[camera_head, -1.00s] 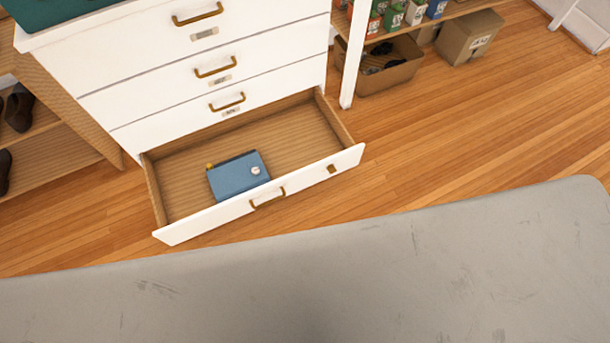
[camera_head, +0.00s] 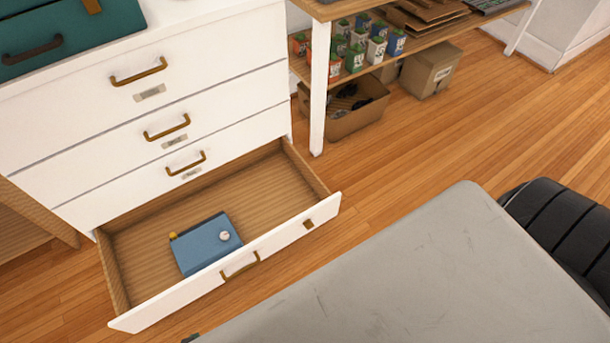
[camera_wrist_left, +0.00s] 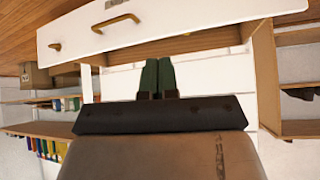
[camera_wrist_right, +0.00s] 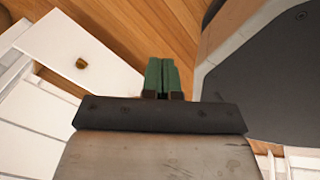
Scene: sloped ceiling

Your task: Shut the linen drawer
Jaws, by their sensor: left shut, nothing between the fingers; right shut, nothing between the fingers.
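The open drawer's white front (camera_head: 285,240), with a brass handle (camera_head: 240,265) and a small brown piece near its right end, stands out from the bottom of the white dresser (camera_head: 60,130). Inside lies a blue box (camera_head: 207,243) with a white round knob. My left gripper (camera_wrist_left: 157,78) is shut and empty; a dark green tip of it barely shows at the bottom edge of the head view (camera_head: 190,338). The white front also shows in the left wrist view (camera_wrist_left: 150,28). My right gripper (camera_wrist_right: 162,78) is shut and empty, with the white front (camera_wrist_right: 75,55) to its left.
Three closed drawers are above the open one. A green case (camera_head: 70,38) sits on the dresser top. To the right is a shelf unit with potted plants (camera_head: 355,50), an open carton (camera_head: 345,118) and a closed cardboard box (camera_head: 430,70). Wooden floor (camera_head: 420,140) is clear right of the drawer.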

